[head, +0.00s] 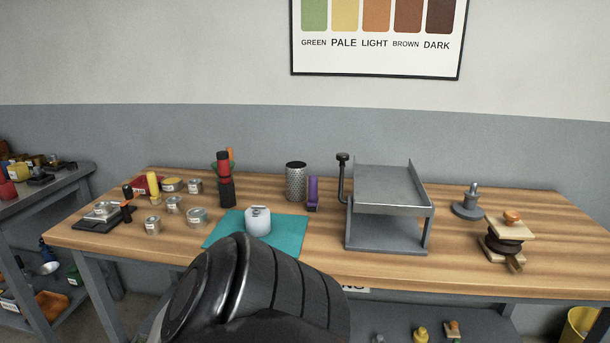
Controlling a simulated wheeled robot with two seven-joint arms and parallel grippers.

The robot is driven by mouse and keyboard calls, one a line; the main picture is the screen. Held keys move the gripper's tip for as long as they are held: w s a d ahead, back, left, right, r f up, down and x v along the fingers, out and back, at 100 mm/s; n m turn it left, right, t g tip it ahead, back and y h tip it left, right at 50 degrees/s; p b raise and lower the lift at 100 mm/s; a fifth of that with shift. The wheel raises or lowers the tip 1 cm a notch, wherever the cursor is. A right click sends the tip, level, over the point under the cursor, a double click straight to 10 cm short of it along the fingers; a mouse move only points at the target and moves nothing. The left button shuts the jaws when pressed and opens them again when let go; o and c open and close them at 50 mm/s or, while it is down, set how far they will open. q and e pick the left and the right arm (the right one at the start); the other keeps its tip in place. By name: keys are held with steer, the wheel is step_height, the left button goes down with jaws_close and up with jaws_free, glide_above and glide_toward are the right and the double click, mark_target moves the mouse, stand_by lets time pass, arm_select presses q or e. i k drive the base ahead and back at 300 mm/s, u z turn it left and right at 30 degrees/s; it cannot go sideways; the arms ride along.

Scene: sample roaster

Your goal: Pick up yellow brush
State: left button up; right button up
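An upright yellow object (153,184) stands at the left end of the wooden workbench, beside a red tray (143,184). It may be the yellow brush, but it is too small for me to make out bristles. Another small yellow object (420,335) shows low down on the shelf under the bench; its kind is unclear. A large black link of my arm fills the bottom middle of the view and hides part of the bench front. Neither of my grippers shows.
The workbench (320,235) holds several tins, a scale (103,213), a teal mat (225,229) with a pale canister (258,221), a perforated cylinder (296,181), a purple object (312,193) and a grey metal stand (388,225). The bench's right front is mostly clear.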

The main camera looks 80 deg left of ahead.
mark_target(155, 200)
steer(key=u, duration=3.5)
